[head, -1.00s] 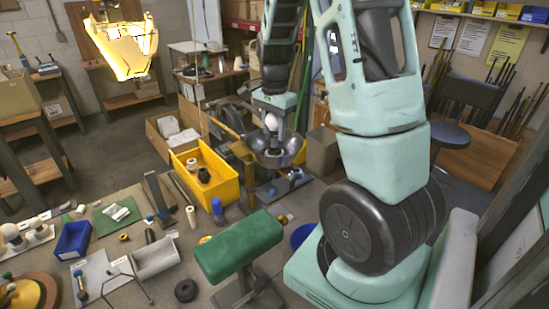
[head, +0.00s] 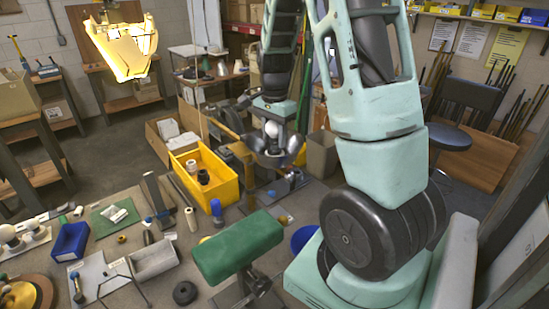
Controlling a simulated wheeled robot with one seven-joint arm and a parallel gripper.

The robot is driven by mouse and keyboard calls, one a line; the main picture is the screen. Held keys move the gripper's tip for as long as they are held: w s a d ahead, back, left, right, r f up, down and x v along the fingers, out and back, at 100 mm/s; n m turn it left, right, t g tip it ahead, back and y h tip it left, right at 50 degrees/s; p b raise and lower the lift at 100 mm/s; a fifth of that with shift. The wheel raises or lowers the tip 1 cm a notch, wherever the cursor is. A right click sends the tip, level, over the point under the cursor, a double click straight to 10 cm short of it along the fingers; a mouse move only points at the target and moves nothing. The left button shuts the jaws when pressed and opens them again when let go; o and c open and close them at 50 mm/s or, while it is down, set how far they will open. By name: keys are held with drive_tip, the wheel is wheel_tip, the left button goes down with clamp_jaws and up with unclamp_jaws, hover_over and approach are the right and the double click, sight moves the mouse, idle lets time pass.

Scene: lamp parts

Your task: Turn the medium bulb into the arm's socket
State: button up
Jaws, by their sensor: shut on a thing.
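My gripper (head: 272,121) points down in the middle of the head view, under my dark forearm. It is shut on the white medium bulb (head: 272,129), which hangs below the fingers. Directly beneath is a grey metal bowl-shaped lamp shade (head: 289,157), open side up. The bulb is at or just inside the shade's mouth. The socket is hidden inside the shade, so I cannot tell whether the bulb touches it.
A yellow bin (head: 221,194) with dark and white parts stands left of the shade. A green padded block (head: 238,247) on a stand is in front. White round pieces (head: 8,233) sit on a rack at far left. A blue bin (head: 71,241) and a dark ring (head: 185,292) lie on the bench.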

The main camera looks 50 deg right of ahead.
drive_tip(key=shift+s+f, duration=0.1)
drive_tip(key=shift+f, duration=0.65)
idle(1.9)
drive_tip(key=shift+r+m+p, duration=0.15)
drive_tip(key=shift+m+p, duration=1.05)
drive_tip(key=shift+m, duration=0.5)
drive_tip(key=shift+m+p, duration=1.2)
drive_tip(key=shift+m, duration=0.5)
drive_tip(key=shift+p, duration=0.3)
drive_tip(key=shift+m+p, duration=0.45)
drive_tip(key=shift+m, duration=0.35)
drive_tip(key=shift+m+p, duration=1.15)
drive_tip(key=shift+m, duration=1.55)
